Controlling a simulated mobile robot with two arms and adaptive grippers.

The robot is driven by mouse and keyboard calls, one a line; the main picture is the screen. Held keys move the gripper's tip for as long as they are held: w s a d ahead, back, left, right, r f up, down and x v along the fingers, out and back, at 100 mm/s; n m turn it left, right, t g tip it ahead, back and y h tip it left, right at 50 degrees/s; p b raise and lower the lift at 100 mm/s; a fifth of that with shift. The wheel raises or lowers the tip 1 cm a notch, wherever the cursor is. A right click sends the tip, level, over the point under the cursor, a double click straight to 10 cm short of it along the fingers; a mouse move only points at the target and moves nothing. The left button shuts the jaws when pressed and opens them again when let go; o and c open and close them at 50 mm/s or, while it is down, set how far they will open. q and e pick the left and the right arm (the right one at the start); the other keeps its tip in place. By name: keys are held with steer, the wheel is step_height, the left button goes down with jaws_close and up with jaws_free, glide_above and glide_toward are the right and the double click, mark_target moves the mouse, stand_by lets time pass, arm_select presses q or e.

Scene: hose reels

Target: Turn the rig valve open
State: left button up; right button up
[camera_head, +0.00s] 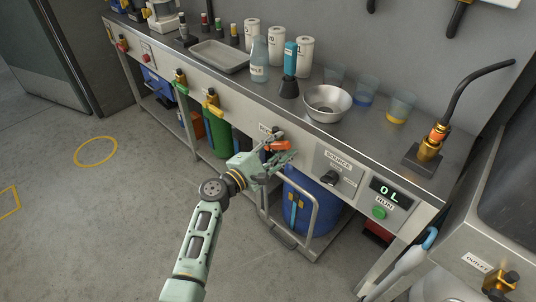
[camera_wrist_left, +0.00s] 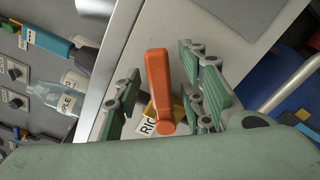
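The rig valve has an orange lever handle (camera_head: 279,146) on the front panel of the bench, below a partly hidden label. In the head view the handle lies roughly level along the panel. My left gripper (camera_head: 277,158) is right at the valve. In the left wrist view the orange handle (camera_wrist_left: 160,88) sits between the two spread finger pads of the gripper (camera_wrist_left: 163,97), with a gap visible on both sides. A brass valve body (camera_wrist_left: 150,110) and a label starting "RI" show behind the handle. My right gripper is in neither view.
A blue drum (camera_head: 312,205) stands on a cart below. A metal bowl (camera_head: 327,103) sits above.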

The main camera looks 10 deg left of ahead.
arm_select(q)
steer(key=v, duration=1.1)
steer(key=shift+s+a, duration=0.1)
steer(key=shift+s, duration=0.05)
steer(key=shift+c, duration=0.5)
